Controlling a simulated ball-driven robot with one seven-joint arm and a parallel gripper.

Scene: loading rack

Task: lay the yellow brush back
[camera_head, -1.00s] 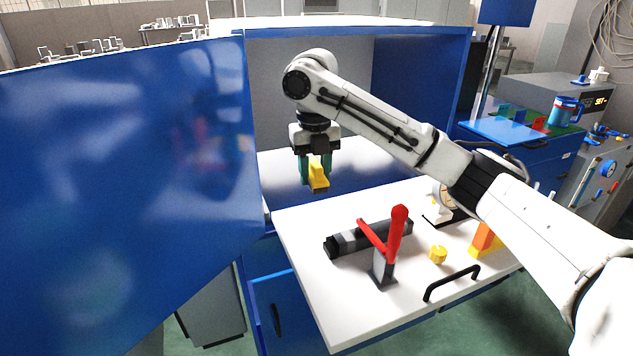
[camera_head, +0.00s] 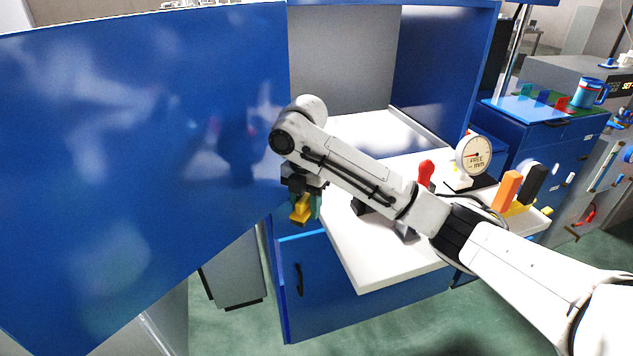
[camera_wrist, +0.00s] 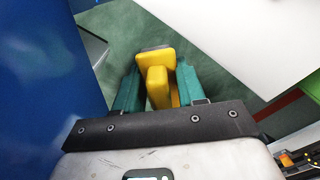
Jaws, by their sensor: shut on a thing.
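My gripper (camera_head: 304,207) is shut on the yellow brush (camera_head: 300,209). It holds the brush in the air just left of the white tabletop's left edge, in front of the blue door. In the wrist view the yellow brush (camera_wrist: 157,82) sits between the two green fingers of my gripper (camera_wrist: 158,88), with a dark grey end away from the wrist. Green floor shows below the brush there. No resting place for the brush can be made out for certain.
A large blue door (camera_head: 140,150) stands open at the left. The white tabletop (camera_head: 365,262) carries a red-handled clamp (camera_head: 426,173), partly behind my arm, a round dial gauge (camera_head: 473,155) and an orange block (camera_head: 507,190). A blue cabinet (camera_head: 355,300) is below.

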